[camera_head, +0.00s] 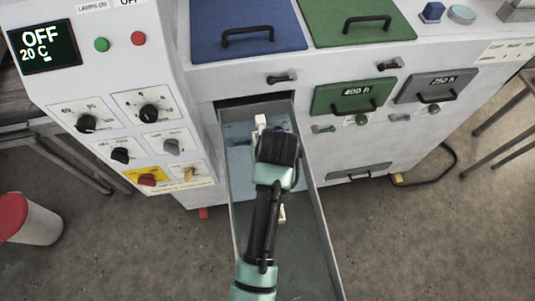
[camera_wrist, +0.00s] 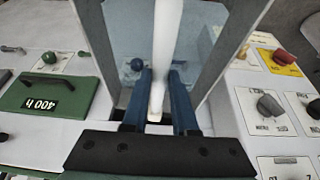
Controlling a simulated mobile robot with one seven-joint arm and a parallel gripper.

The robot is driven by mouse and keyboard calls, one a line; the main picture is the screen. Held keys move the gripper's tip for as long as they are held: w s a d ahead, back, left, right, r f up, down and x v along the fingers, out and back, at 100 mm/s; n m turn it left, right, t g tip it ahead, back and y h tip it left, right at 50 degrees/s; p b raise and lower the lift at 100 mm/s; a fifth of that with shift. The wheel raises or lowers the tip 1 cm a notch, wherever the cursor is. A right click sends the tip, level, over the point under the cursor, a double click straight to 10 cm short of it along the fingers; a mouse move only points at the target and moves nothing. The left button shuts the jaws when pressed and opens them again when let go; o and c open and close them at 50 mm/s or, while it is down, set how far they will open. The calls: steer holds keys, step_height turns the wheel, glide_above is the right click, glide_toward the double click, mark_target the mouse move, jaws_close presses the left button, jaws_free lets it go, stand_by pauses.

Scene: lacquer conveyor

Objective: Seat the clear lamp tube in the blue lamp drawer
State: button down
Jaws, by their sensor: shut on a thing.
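The lamp tube (camera_head: 262,120) looks whitish rather than clear. In the head view one end shows beyond my gripper (camera_head: 268,138) and a pale piece shows below the arm; the arm hides the middle. In the wrist view the tube (camera_wrist: 166,45) runs lengthwise between the blue fingers of my gripper (camera_wrist: 163,100), which is shut on it. The pulled-out lamp drawer (camera_head: 223,175) has grey walls and a light blue floor at its far part. The tube is over the drawer; I cannot tell whether it touches the floor.
A blue lid (camera_head: 247,22) and a green lid (camera_head: 358,14) lie on the machine top. The control panel (camera_head: 125,135) is left of the drawer. Closed green (camera_head: 340,95) and grey (camera_head: 432,84) drawer fronts are right.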

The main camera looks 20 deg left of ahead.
steer(key=shift+s, duration=0.1)
steer(key=shift+s+a+h, duration=0.1)
steer(key=shift+h, duration=0.3)
step_height(320, 180, down, 6)
steer(key=b, duration=0.4)
steer(key=shift+r, duration=0.2)
steer(key=shift+f, duration=0.1)
steer(key=shift+p, duration=0.65)
stand_by(0.9)
steer(key=shift+f+b, duration=1.15)
steer(key=shift+f, duration=0.5)
steer(key=c, duration=0.6)
jaws_free()
steer(key=shift+r, duration=0.15)
